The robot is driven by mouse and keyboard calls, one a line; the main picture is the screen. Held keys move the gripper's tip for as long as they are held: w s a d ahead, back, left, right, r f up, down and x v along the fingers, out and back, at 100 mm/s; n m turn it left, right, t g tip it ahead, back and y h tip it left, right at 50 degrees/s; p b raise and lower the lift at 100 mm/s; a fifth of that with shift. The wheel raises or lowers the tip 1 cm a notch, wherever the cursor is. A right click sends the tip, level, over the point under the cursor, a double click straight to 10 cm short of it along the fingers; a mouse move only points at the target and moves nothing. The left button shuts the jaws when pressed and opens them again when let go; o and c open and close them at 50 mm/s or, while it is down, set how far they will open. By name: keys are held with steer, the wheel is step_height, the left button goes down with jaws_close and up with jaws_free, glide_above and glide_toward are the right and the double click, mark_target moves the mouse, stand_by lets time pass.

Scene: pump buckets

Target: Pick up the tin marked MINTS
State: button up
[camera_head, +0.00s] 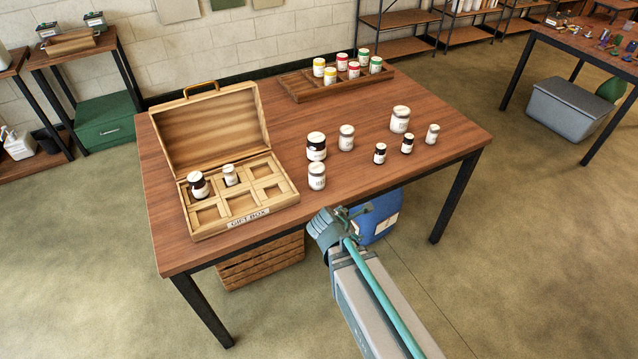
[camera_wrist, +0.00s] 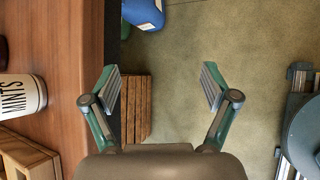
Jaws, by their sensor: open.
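The tin marked MINTS (camera_wrist: 20,96) is at the left edge of the wrist view, partly cut off, with black lettering on a pale label. It appears to be the pale tin (camera_head: 317,178) near the table's front edge in the head view, where its label is too small to read. My gripper (camera_wrist: 160,86) is open and empty, with floor showing between its fingers. In the head view my gripper (camera_head: 345,214) is just off the table's front edge, to the right of and nearer than the tin, not touching it.
An open wooden gift box (camera_head: 284,199) holding two jars stands left of the tin. Several jars, including a dark one (camera_head: 316,147), stand behind and to the right. A rack (camera_head: 300,93) is at the back. A crate (camera_head: 262,264) and blue container (camera_head: 378,222) sit below.

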steer(key=w+a+r+n+t, duration=0.1)
steer(key=r, duration=0.1)
steer(key=w+a+r+n+t+b, duration=0.1)
steer(key=a+r+n, duration=0.1)
steer(key=w+a+r+n+b, duration=0.1)
steer(key=a, duration=0.1)
steer(key=shift+w+a+r+n+t, duration=0.25)
steer(key=shift+w+r+n+t, duration=0.05)
steer(key=shift+w+r+t, duration=0.1)
steer(key=n+t+y+b, duration=0.2)
steer(key=n+t, duration=0.1)
steer(key=n, duration=0.3)
glide_toward(315, 175)
steer(key=w, duration=0.2)
steer(key=x, duration=0.5)
steer(key=shift+w+a+f+p, duration=0.15)
steer(key=shift+w+f+p, duration=0.05)
steer(key=shift+p, duration=0.2)
steer(key=shift+d+p+x, duration=0.15)
steer(key=shift+p+x, duration=0.1)
steer(key=shift+x, duration=1.2)
steer(key=shift+d+p+x, duration=0.2)
steer(key=shift+p+x, duration=0.05)
steer(key=shift+x, duration=1.15)
steer(key=shift+s+f, duration=0.15)
steer(key=c, duration=1.3)
